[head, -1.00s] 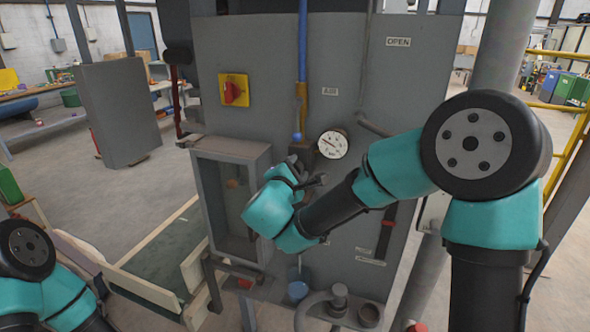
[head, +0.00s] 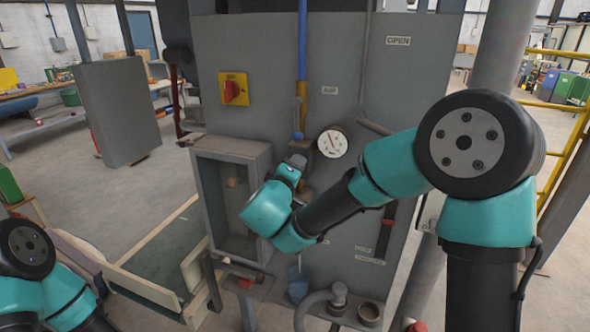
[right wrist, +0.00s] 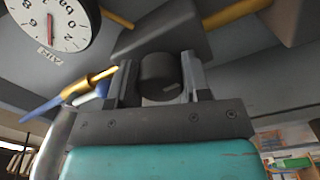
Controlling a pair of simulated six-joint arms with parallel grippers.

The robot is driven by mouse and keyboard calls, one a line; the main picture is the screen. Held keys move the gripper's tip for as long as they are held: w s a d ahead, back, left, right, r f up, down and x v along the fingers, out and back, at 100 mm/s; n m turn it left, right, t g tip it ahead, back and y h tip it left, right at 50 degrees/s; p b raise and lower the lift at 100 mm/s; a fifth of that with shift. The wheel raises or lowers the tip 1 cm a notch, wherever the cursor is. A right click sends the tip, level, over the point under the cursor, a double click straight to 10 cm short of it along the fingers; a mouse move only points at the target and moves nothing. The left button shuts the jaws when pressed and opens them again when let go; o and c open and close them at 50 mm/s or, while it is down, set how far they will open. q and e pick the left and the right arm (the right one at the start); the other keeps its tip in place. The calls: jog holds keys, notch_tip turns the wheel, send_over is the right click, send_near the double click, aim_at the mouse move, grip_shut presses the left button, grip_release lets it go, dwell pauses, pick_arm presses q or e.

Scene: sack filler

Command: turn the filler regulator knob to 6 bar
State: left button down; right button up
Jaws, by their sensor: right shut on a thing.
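The regulator knob (right wrist: 158,72) is a dark round cylinder with a small pale mark on its face. In the right wrist view it sits between the two fingers of my right gripper (right wrist: 160,82), which is shut on it. In the head view my right gripper (head: 297,162) is at the regulator block (head: 300,148), and my wrist hides the knob. The round white pressure gauge (head: 332,142) is just right of it. Its needle points up and slightly left in the head view. My left gripper is out of view.
The grey filler panel (head: 360,75) carries a red and yellow switch (head: 234,89) and a blue air pipe (head: 302,40). An open grey box (head: 232,150) sticks out left of my right gripper. A pipe elbow (head: 320,297) lies below.

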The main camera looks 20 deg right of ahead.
jog(key=m, duration=0.5)
jog(key=shift+m, duration=0.4)
jog(key=m, duration=0.5)
jog(key=shift+w+a+m, duration=0.1)
jog(key=shift+m, duration=0.2)
jog(key=o, duration=0.9)
jog(key=v, duration=1.7)
jog(key=shift+a, duration=0.3)
